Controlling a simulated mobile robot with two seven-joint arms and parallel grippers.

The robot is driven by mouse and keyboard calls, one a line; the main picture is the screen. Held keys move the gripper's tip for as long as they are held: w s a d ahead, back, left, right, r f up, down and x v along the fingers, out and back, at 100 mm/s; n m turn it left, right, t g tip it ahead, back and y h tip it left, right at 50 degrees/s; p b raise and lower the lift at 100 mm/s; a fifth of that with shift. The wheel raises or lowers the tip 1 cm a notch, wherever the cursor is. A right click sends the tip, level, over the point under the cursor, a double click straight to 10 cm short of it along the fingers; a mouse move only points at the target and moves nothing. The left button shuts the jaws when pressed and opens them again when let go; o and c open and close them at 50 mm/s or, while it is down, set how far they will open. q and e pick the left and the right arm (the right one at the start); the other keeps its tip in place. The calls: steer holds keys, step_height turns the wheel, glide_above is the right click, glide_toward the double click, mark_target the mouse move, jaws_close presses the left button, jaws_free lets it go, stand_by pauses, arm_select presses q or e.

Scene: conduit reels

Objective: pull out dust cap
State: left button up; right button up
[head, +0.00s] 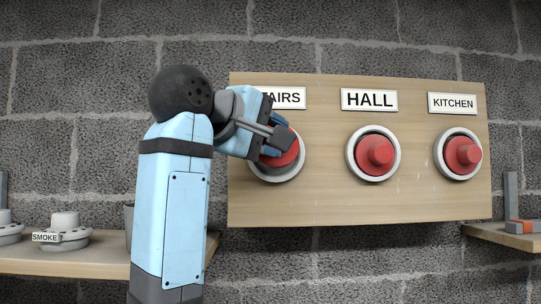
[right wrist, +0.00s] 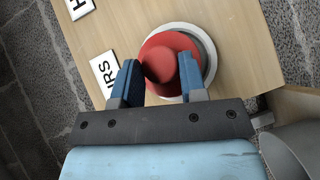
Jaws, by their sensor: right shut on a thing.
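Three red dust caps with round knobs sit in white rings on a wooden board. The left dust cap (head: 291,155), under a label ending in "AIRS" (head: 288,98), is partly hidden by my right gripper (head: 276,138). In the right wrist view, the fingers of my right gripper (right wrist: 160,75) are on either side of this cap's knob (right wrist: 189,68), shut on it. The cap shows against its white ring (right wrist: 211,55); I cannot tell how deep it sits. The HALL cap (head: 375,153) and KITCHEN cap (head: 463,155) are in their rings. My left gripper is not in view.
The wooden board (head: 325,205) hangs on a grey block wall (head: 330,40). A shelf at left (head: 90,262) holds a white round device labelled SMOKE (head: 68,236). Another shelf at right (head: 500,236) carries a grey and orange item (head: 520,226). Space before the board's right half is clear.

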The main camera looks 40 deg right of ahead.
steer(key=s+a+r, duration=0.2)
steer(key=s, duration=0.1)
steer(key=s+a+r+b, duration=0.1)
steer(key=s+a, duration=0.1)
steer(key=s, duration=0.1)
steer(key=s+a+r+b, duration=0.1)
steer(key=s+r, duration=0.1)
steer(key=s, duration=0.1)
steer(key=shift+s+a+r, duration=0.25)
steer(key=shift+a+r, duration=0.05)
steer(key=shift+a, duration=0.1)
steer(key=shift+s+a+r, duration=0.1)
steer(key=shift+s+a, duration=0.55)
steer(key=shift+s, duration=0.4)
steer(key=shift+s+a, duration=0.65)
steer(key=shift+s, duration=0.4)
steer(key=shift+s+a+r, duration=0.1)
steer(key=shift+s+a, duration=0.55)
steer(key=shift+s, duration=0.4)
steer(key=shift+f, duration=0.1)
